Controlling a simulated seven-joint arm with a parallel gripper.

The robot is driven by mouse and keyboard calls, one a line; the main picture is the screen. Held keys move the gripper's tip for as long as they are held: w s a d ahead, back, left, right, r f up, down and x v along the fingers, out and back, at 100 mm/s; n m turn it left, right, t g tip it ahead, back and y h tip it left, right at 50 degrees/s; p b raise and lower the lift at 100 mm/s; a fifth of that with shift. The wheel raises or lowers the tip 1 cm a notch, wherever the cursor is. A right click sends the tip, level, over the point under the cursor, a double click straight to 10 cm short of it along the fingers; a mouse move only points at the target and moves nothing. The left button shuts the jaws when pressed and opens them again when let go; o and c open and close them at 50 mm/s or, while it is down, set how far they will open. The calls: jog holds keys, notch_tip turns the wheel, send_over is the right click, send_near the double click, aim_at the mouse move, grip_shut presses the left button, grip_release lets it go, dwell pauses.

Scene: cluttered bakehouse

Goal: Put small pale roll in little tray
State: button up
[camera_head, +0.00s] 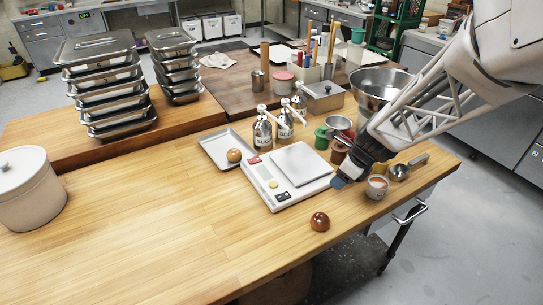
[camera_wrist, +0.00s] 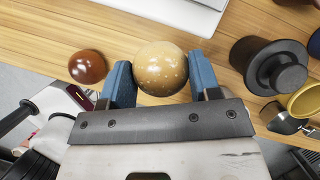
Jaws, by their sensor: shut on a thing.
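The small pale roll (camera_wrist: 161,66), speckled and golden, sits between the two blue fingers of my gripper (camera_wrist: 161,82) in the wrist view. My gripper is shut on it. In the head view my gripper (camera_head: 346,178) is right of the scale, over the table; the pale roll cannot be made out there. The little tray (camera_head: 212,154) is a shallow metal tray left of the scale, with a brown roll (camera_head: 234,155) on it. A dark glossy roll (camera_head: 319,221) lies on the table in front of the scale; it also shows in the wrist view (camera_wrist: 87,67).
The white scale (camera_head: 268,186) stands between my gripper and the tray. Cups, a scoop (camera_head: 399,172) and a steel bowl (camera_head: 378,85) crowd the right side. Stacked steel pans (camera_head: 100,85) stand at the back left.

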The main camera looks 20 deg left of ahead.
jog(key=shift+a, duration=0.15)
jog(key=a+n, duration=0.1)
jog(key=a, duration=0.4)
jog(key=w+a+n+g, duration=0.1)
jog(key=a+n, duration=0.1)
jog(key=a, duration=0.3)
jog(key=a+n, duration=0.1)
jog(key=a, duration=0.5)
jog(key=shift+w+n+g, duration=0.3)
jog(key=shift+w+g, duration=0.05)
jog(key=shift+g, duration=0.05)
jog(key=s+a+n, duration=0.1)
jog(key=a, duration=0.4)
jog(key=s+a+n+g, duration=0.1)
jog(key=a+n, duration=0.1)
jog(key=a, duration=0.4)
jog(key=s+a+n, duration=0.1)
jog(key=a, duration=0.5)
jog(key=shift+s+a+f+n+g+h, duration=0.2)
jog(key=shift+f+n+g+h, duration=0.1)
jog(key=shift+n, duration=0.1)
jog(key=shift+w, duration=0.1)
send_over(216, 153)
jog(key=d, duration=0.1)
jog(key=shift+w+d+f, duration=0.1)
jog(key=shift+w+f, duration=0.35)
jog(key=shift+f, duration=0.2)
jog(key=shift+f, duration=1.75)
jog(key=shift+f, duration=0.2)
